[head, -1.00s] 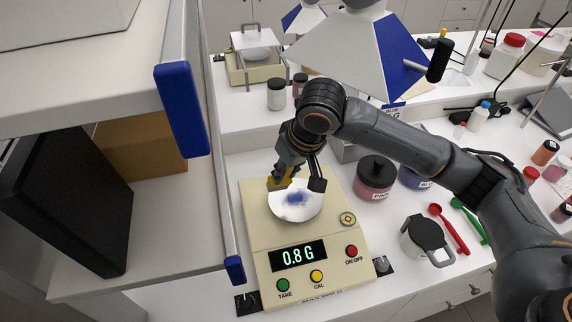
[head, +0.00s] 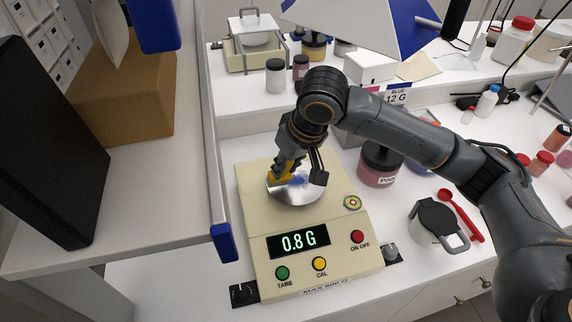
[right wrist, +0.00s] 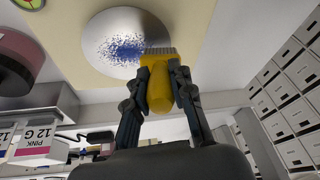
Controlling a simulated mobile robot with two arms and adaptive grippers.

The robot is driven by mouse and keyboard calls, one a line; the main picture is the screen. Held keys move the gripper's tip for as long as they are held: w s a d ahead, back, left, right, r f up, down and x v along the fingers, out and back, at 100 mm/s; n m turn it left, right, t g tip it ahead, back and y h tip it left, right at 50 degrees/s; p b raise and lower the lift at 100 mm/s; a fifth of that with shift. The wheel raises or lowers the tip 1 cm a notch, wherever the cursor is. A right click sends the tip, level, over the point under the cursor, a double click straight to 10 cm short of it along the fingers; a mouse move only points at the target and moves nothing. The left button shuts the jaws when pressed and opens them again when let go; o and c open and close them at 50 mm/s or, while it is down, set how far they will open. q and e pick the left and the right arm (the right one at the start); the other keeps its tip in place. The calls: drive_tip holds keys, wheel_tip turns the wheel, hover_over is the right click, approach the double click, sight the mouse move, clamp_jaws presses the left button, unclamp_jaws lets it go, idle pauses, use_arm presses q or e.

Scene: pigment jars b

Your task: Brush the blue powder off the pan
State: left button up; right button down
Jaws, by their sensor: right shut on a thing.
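The round metal pan (head: 297,198) sits on top of the cream scale (head: 255,215). In the right wrist view the pan (right wrist: 105,25) carries blue powder (right wrist: 120,48), scattered in specks around its middle and toward the brush. My right gripper (head: 301,174) is shut on a yellow brush (head: 280,178) above the pan's left side. In the right wrist view the brush's pale bristles are at the pan's edge beside the powder; whether they touch is unclear. The scale's display (head: 298,242) reads 0.8 G. My left gripper is not in view.
A pink-labelled jar (head: 379,168) stands right of the scale, with a lidded cup (head: 438,225) and red spoon (head: 465,218) farther right. A shelf unit with a blue-capped edge (head: 224,243) rises close on the left. A white box (head: 370,65) stands behind.

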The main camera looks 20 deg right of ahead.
drive_tip(key=shift+f, duration=0.6)
idle(0.5)
